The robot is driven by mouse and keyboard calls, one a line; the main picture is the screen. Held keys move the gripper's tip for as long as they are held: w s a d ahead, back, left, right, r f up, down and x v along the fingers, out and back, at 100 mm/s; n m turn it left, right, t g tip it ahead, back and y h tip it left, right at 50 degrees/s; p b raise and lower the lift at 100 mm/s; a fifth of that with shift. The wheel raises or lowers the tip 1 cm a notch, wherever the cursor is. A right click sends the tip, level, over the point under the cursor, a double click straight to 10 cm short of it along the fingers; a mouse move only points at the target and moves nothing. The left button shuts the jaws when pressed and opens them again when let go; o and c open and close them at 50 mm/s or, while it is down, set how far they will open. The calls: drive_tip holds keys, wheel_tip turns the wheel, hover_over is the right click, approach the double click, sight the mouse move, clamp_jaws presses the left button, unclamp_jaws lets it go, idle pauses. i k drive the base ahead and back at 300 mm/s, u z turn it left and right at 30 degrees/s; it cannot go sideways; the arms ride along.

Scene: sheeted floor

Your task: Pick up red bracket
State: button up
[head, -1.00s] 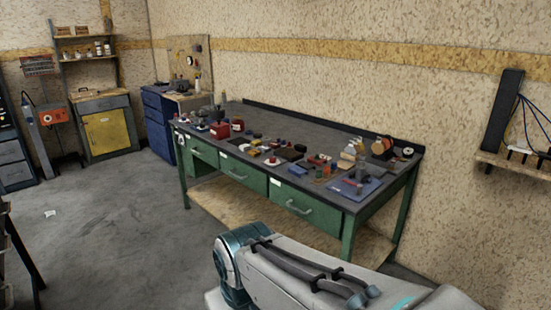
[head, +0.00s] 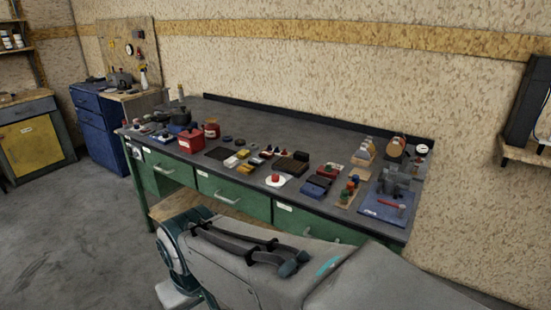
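Several red items lie on the workbench (head: 300,125), too small for me to tell which one is the red bracket. A red box (head: 190,141) and a red can (head: 211,129) stand at its left part. A small red piece sits on a white disc (head: 276,182) near the front edge. A red-and-dark item (head: 329,170) lies right of the middle. A thin red piece (head: 388,203) lies on the blue mat (head: 379,212) at the right end. My arm crosses the bottom of the head view; my gripper is out of view.
Green drawers (head: 234,195) front the bench. A blue cabinet (head: 97,128) and a yellow-doored cabinet (head: 32,146) stand to the left. A wall shelf (head: 526,157) is at the right. The grey floor (head: 80,225) at the left is clear.

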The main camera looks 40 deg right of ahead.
sight(320, 171)
drive_tip(key=z, duration=0.55)
drive_tip(key=i, duration=1.25)
drive_tip(key=z, duration=1.45)
drive_tip(key=i, duration=0.6)
drive_tip(key=z, duration=0.5)
